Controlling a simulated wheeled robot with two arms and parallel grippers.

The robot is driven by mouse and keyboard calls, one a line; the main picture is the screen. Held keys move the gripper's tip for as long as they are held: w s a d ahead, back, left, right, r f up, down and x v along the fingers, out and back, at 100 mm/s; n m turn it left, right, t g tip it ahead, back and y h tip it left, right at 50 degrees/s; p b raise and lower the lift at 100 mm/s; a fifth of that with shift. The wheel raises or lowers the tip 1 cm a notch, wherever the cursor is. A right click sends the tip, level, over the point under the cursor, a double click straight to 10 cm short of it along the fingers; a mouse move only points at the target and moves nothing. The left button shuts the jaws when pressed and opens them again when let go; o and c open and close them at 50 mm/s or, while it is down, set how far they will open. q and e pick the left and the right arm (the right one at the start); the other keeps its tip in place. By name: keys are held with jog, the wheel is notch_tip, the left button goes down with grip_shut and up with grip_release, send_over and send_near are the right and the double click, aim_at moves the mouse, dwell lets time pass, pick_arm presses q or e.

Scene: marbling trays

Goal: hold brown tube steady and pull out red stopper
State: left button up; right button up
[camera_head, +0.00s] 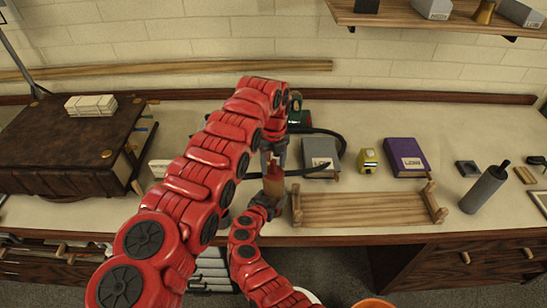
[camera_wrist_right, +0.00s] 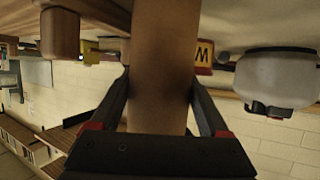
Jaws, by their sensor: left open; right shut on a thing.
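The brown tube (camera_head: 273,188) stands roughly upright above the front of the table, left of the wooden rack. My right gripper (camera_head: 267,203) is shut around its lower part. In the right wrist view the tube (camera_wrist_right: 163,65) fills the gap between the two fingers of the right gripper (camera_wrist_right: 160,92). The red stopper (camera_head: 272,167) shows small at the tube's top. My left gripper (camera_head: 273,158) points down over it, open, with its fingers around or just above the stopper. I cannot tell whether they touch it. The stopper is out of the right wrist view.
A wooden rack (camera_head: 365,207) lies close to the right of the tube. Behind are a grey box (camera_head: 320,153), a yellow tape measure (camera_head: 369,160) and a purple book (camera_head: 405,156). A grey bottle (camera_head: 484,189) stands right; a dark brown case (camera_head: 70,150) lies left.

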pick_arm(q)
grip_shut()
dwell(0.6)
dwell(1.3)
